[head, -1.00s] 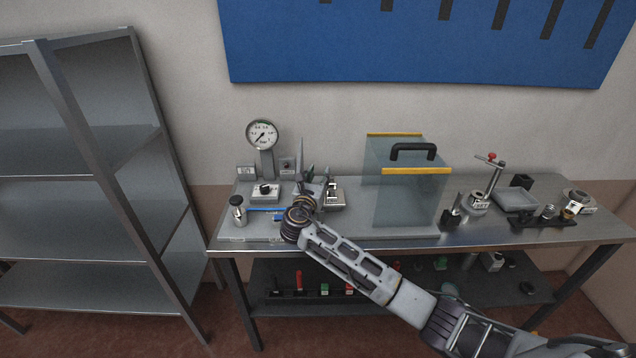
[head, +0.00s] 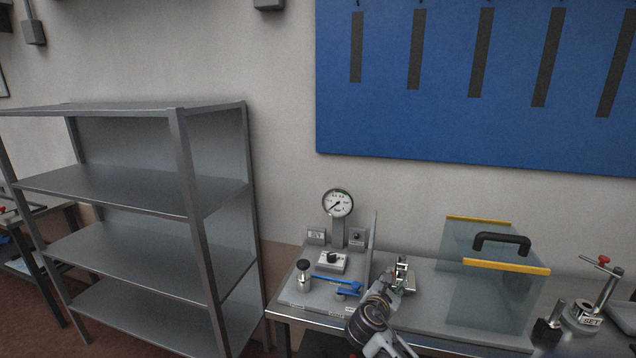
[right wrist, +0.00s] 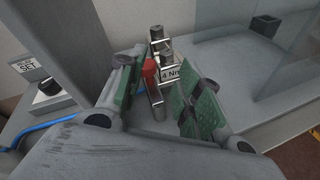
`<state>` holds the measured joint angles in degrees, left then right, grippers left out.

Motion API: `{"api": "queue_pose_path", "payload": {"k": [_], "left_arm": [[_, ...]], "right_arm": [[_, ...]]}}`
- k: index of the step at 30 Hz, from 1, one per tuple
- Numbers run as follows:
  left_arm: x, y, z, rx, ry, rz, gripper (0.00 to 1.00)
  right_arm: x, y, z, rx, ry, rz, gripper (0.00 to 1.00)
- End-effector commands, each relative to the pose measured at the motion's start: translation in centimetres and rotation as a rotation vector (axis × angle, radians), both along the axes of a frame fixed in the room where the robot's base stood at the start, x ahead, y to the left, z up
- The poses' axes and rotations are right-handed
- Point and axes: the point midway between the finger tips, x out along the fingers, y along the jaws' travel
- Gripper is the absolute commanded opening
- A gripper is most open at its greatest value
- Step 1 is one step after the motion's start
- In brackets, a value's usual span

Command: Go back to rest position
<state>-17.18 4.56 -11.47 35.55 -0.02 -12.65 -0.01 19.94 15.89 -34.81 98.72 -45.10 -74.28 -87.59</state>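My right gripper (right wrist: 162,92) is open in the right wrist view, its green-padded fingers apart. The gripper's fingers are mostly hidden there. My left gripper is not in view.
A dial gauge (head: 338,203), a knob box (head: 332,262) and a blue tool (head: 335,281) are on the bench left of my wrist. A clear guard (head: 490,295) with a black handle stands right. Empty metal shelving (head: 140,195) stands left of the bench.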

Motion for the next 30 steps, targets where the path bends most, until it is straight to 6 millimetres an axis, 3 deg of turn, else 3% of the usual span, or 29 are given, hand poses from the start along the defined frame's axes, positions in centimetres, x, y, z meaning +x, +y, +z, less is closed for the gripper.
{"api": "queue_pose_path", "payload": {"k": [15, 30], "left_arm": [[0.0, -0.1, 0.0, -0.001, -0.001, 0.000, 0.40], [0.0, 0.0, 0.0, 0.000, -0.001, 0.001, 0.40]], "right_arm": [[-9.9, 0.2, -8.4, 0.696, 0.008, -0.243, 0.35], [-20.6, 0.1, -13.1, 1.265, -0.008, -0.647, 0.35]]}}
